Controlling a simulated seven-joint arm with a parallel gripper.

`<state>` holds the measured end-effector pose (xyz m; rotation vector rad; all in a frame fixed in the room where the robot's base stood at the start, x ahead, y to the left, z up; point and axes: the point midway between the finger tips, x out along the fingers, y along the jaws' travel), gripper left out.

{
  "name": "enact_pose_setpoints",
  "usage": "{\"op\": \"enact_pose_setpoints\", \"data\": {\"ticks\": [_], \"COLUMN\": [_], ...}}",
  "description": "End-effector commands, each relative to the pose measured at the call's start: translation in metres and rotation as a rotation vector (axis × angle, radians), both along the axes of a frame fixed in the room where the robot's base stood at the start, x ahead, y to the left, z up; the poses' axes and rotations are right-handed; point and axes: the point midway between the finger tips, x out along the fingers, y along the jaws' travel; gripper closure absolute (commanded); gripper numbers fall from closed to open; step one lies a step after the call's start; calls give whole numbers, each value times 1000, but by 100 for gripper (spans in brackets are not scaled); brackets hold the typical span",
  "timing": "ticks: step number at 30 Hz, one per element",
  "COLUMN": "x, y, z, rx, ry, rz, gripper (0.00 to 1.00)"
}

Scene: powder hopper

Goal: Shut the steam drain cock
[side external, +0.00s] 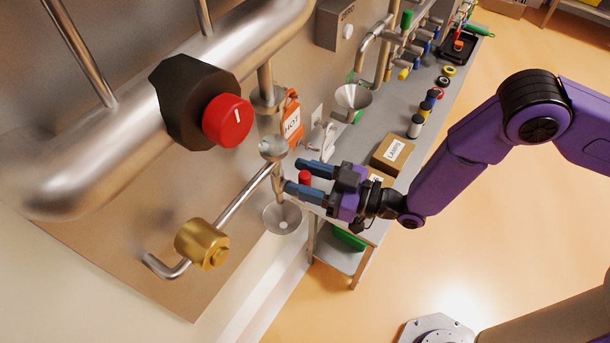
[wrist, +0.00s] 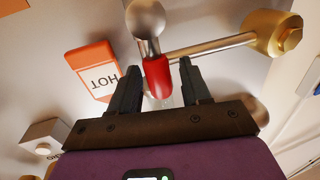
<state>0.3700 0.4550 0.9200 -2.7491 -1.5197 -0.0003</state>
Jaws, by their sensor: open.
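The drain cock is a grey metal body (side external: 273,147) on a vertical pipe, left of my gripper in the side view. In the wrist view its rounded metal end (wrist: 145,18) is at the top. Its lever has a red grip (wrist: 157,77), pointing towards my gripper; the red also shows in the side view (side external: 305,177). My gripper (side external: 293,175) is open. In the wrist view its two dark fingers (wrist: 158,72) stand on either side of the red grip, with visible gaps. The side view does not show clearly whether anything touches.
An orange HOT tag (side external: 292,122) hangs behind the cock. A thin pipe runs to a brass fitting (side external: 202,244). A large pipe with a red-and-black knob (side external: 227,120) is at upper left. A funnel (side external: 282,217) is below. A workbench with a LAMPS box (side external: 391,155) stands behind.

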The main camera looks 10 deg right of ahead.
Motion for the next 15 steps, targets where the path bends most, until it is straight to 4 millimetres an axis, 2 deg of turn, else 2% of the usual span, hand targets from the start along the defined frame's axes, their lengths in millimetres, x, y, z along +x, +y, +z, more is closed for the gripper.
{"op": "enact_pose_setpoints", "data": {"ticks": [8, 12, 15], "x": [0, 0, 0], "y": [1, 1, 0], "z": [0, 0, 0], "rx": [0, 0, -1], "ry": [0, 0, 1], "rz": [0, 0, 0], "gripper": [53, 98, 100]}}
